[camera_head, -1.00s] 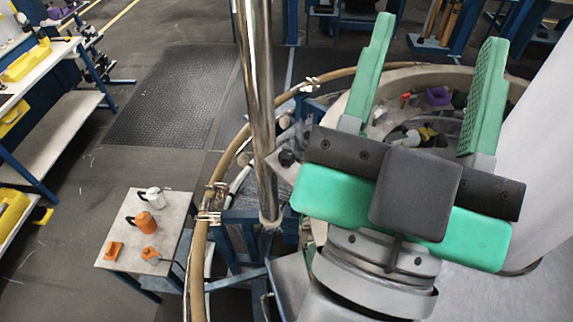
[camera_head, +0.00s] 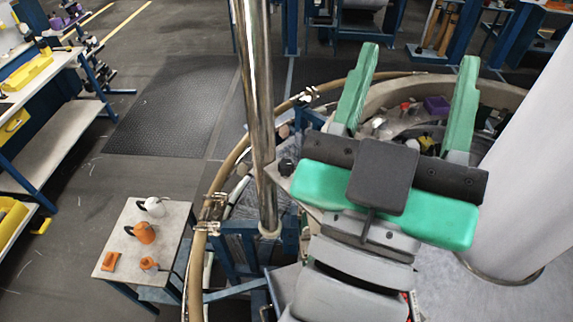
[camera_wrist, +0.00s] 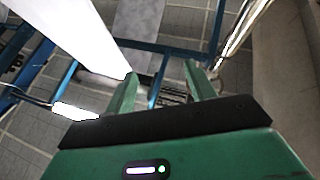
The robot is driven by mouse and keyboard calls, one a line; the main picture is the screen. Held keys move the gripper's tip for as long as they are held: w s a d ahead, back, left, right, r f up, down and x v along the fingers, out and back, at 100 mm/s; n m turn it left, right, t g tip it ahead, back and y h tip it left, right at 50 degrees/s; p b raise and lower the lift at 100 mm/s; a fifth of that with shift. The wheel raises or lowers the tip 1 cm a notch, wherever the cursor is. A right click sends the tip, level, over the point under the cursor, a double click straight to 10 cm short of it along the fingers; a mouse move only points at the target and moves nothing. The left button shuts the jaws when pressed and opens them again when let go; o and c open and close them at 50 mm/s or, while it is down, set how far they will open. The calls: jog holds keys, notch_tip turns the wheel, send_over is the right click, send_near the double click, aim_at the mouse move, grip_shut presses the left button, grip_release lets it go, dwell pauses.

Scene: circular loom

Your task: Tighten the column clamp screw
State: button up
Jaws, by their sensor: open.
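The polished column (camera_head: 257,100) stands upright left of my gripper in the head view. A small dark knob (camera_head: 286,166) on a bracket beside the column looks like the clamp screw, though its detail is too small to read. My gripper (camera_head: 419,58) has two green fingers spread wide apart with nothing between them. It is to the right of the column and knob, apart from both, with its fingers pointing away over the loom's ring. In the wrist view the open fingers (camera_wrist: 162,73) show again, and a shiny post (camera_wrist: 238,35) stands at upper right. I cannot make out the screw there.
A large pale cylinder (camera_head: 535,150) stands close on the right. A small table (camera_head: 180,220) at lower left holds two jugs and orange items. The floor mat (camera_head: 180,110) is clear.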

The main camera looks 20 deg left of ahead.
jog(key=w+a+f+n+g+h+b, duration=0.1)
jog(key=w+a+f+n+g, duration=0.15)
jog(key=w+f+n, duration=0.35)
jog(key=w+a+f+n+g+b, duration=0.1)
jog(key=w+a+f+n+b, duration=0.2)
jog(key=f, duration=0.6)
jog(key=n+g+h+b, duration=0.2)
jog(key=n+g+b, duration=0.1)
jog(key=n, duration=2)
send_near(281, 173)
jog(key=w, duration=0.6)
jog(key=w+d, duration=0.1)
jog(key=w, duration=0.2)
jog(key=w+d, duration=0.1)
jog(key=w, duration=0.1)
jog(key=shift+w+d, duration=0.15)
jog(key=shift+w, duration=0.05)
jog(key=shift+h, duration=0.3)
jog(key=c, duration=1)
